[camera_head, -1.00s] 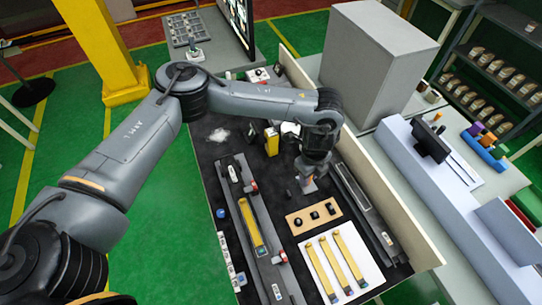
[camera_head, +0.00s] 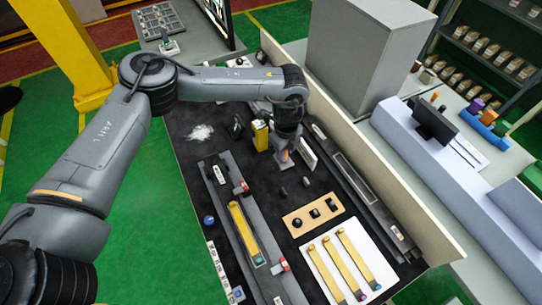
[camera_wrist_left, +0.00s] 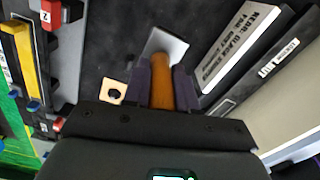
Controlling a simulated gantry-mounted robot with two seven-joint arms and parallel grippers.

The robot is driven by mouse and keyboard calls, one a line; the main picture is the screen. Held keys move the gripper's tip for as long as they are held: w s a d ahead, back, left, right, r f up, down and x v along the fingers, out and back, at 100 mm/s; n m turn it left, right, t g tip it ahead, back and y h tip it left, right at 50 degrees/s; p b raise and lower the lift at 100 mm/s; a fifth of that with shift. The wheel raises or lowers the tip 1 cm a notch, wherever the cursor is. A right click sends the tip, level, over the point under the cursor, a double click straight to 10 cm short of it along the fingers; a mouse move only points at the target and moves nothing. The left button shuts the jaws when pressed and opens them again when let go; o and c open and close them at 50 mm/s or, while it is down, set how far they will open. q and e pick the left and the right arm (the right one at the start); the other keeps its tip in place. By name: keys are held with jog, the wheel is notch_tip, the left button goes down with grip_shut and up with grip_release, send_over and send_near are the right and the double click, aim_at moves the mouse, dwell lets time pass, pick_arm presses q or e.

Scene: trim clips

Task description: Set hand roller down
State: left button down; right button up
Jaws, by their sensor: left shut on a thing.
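My left gripper (camera_head: 284,150) is over the dark work mat and points down. In the left wrist view its two dark fingers (camera_wrist_left: 162,88) are shut on the orange handle of the hand tool, which I take as the hand roller (camera_wrist_left: 162,70). The tool's flat pale-grey head (camera_wrist_left: 165,42) extends beyond the fingertips. In the head view the tool (camera_head: 284,162) shows small below the gripper, close to the mat. I cannot tell whether it touches the mat. My right gripper is not in view.
A wooden board (camera_head: 298,222) with black clips and a white sheet (camera_head: 326,277) with yellow strips lie nearer. A cream wall (camera_head: 400,187) edges the right side.

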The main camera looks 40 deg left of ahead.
pick_arm(q)
jog(key=shift+s+a+f, duration=0.1)
jog(key=shift+a+f, duration=0.7)
jog(key=shift+f, duration=0.35)
jog(key=shift+s+a+f, duration=0.15)
jog(key=shift+a+f, duration=0.65)
jog(key=shift+f, duration=0.3)
jog(key=shift+s+a+f, duration=0.1)
jog(key=shift+a+f, duration=0.7)
jog(key=shift+f, duration=0.35)
